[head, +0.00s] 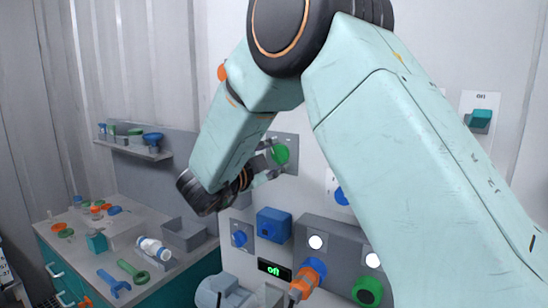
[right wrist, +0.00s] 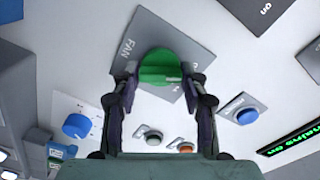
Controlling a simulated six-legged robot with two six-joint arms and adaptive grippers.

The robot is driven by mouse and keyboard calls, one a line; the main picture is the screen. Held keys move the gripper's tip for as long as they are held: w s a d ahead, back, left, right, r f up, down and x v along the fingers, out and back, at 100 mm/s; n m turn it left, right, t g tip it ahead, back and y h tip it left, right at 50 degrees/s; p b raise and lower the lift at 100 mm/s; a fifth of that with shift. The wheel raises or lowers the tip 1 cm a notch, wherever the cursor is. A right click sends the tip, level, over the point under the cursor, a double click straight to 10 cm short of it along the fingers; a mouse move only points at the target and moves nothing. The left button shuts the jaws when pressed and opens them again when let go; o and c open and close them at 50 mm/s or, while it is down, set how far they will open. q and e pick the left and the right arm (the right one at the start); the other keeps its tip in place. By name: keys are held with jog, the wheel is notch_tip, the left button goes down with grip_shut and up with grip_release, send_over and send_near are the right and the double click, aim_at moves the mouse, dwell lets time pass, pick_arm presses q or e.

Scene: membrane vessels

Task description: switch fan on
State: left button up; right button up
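The fan switch is a round green knob (right wrist: 160,68) on a grey plate (right wrist: 128,48) marked FAN, on the pale wall in the right wrist view. In the head view the green knob (head: 281,154) shows just beyond my right fingertips. My right gripper (right wrist: 164,80) is open, with one finger on each side of the knob. Whether the fingers touch it, I cannot tell. In the head view my right gripper (head: 267,162) reaches the wall from the left of the plate. The knob's setting is not clear. My left gripper is not in view.
A blue knob (right wrist: 76,125), a blue button (right wrist: 246,116) and small grey and orange buttons (right wrist: 185,147) are near the fan plate. A green-lettered display (head: 274,269) hangs lower. A bench (head: 120,262) with loose parts stands at left.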

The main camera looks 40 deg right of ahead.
jog(key=c, duration=0.6)
jog(key=m+b, duration=0.3)
jog(key=b, duration=0.2)
jog(key=m+b, duration=0.3)
jog(key=b, duration=0.3)
jog(key=m+b, duration=0.4)
jog(key=b, duration=0.1)
jog(key=shift+f, duration=0.25)
jog(key=shift+r+m+b, duration=0.1)
jog(key=shift+m+b, duration=0.9)
jog(key=shift+b, duration=0.7)
jog(key=o, duration=1.2)
jog(key=shift+r, duration=0.1)
jog(key=shift+c, duration=0.2)
jog(key=v, duration=1.2)
